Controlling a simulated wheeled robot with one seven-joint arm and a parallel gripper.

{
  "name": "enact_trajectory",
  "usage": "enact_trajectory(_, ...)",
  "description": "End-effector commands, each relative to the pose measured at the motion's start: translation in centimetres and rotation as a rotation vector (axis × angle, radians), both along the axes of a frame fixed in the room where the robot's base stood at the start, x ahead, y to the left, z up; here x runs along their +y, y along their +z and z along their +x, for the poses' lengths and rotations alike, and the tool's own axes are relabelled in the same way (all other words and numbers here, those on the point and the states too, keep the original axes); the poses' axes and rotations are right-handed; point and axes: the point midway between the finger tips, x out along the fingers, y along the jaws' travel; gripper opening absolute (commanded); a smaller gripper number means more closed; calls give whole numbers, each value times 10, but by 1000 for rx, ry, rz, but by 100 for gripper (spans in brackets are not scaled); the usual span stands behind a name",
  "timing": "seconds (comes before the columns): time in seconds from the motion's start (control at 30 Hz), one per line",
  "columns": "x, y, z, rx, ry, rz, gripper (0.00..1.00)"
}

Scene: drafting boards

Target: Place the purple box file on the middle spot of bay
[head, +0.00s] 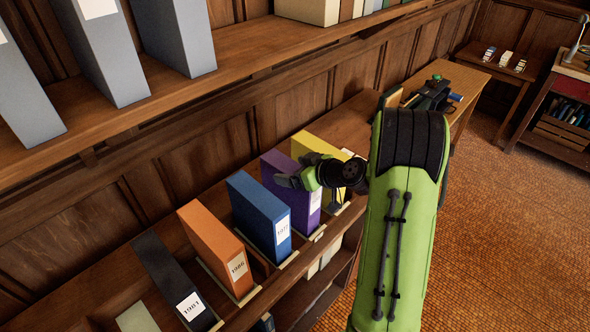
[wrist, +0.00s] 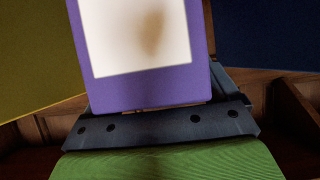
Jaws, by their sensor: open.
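The purple box file (head: 278,162) stands upright in the lower shelf bay (head: 258,302), between the blue box file (head: 258,208) and the yellow box file (head: 318,150). My gripper (head: 289,180) is open at the purple file, and covers part of it in the head view. In the wrist view the purple file (wrist: 150,92) fills the middle close up, with its white label facing the camera. The dark gripper body (wrist: 165,126) lies just below it. The fingertips are hard to make out, and I cannot tell whether they touch the file.
An orange file (head: 212,245) and a black file (head: 168,275) stand to the left in the same row. An upper shelf (head: 190,88) with grey files runs above. Small tables stand at the far right, and the tiled floor (head: 500,220) is clear.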

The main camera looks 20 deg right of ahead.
Motion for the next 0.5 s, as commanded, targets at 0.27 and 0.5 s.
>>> enact_trajectory(0.27,-19,24,-39,-2,-8,-3,88)
enact_trajectory(0.5,-37,52,-85,-2,-5,-1,88)
